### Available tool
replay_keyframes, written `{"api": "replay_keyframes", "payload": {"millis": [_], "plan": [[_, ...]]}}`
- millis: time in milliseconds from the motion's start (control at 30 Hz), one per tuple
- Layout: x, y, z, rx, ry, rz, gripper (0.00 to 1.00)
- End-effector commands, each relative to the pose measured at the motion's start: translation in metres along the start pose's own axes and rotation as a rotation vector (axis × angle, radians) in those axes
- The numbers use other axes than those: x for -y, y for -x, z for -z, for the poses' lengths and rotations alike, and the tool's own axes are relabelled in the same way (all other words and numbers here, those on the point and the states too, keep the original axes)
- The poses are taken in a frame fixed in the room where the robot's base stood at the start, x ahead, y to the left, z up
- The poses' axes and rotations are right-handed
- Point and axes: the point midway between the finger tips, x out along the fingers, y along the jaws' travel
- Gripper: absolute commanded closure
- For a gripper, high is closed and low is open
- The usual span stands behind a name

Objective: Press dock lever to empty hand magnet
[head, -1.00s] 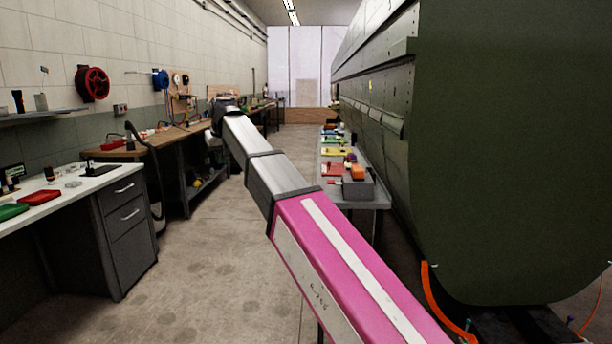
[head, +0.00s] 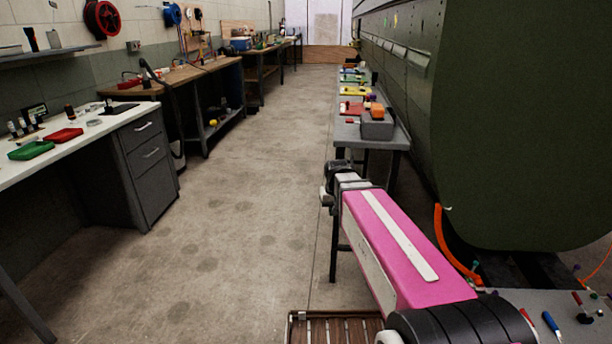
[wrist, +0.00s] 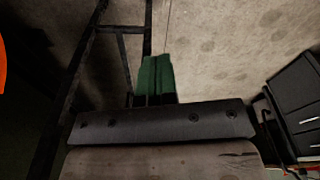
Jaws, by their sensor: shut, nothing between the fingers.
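In the wrist view, my gripper (wrist: 156,78) shows as two green fingers pressed side by side, shut with nothing between them. It points at bare floor and touches nothing that I can make out.
A white desk (head: 85,135) at left carries a green tray (head: 31,150), a red tray (head: 64,135) and small parts. The narrow bench (head: 347,133) holds coloured trays and a grey box (head: 377,127). The green fuselage (head: 525,130) fills the right. The floor aisle (head: 240,180) is clear.

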Motion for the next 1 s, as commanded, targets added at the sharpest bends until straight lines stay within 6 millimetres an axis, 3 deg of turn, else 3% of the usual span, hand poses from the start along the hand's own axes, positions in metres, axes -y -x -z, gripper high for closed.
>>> {"api": "replay_keyframes", "payload": {"millis": [33, 200, 400, 567, 1000], "plan": [[-0.015, -0.015, -0.027, 0.021, -0.025, -0.003, 1.00], [-0.049, -0.052, -0.084, 0.066, -0.090, -0.008, 1.00], [-0.069, -0.075, -0.126, 0.098, -0.137, -0.011, 1.00], [-0.074, -0.081, -0.136, 0.105, -0.149, -0.012, 1.00], [-0.074, -0.081, -0.135, 0.106, -0.149, -0.011, 1.00]]}}
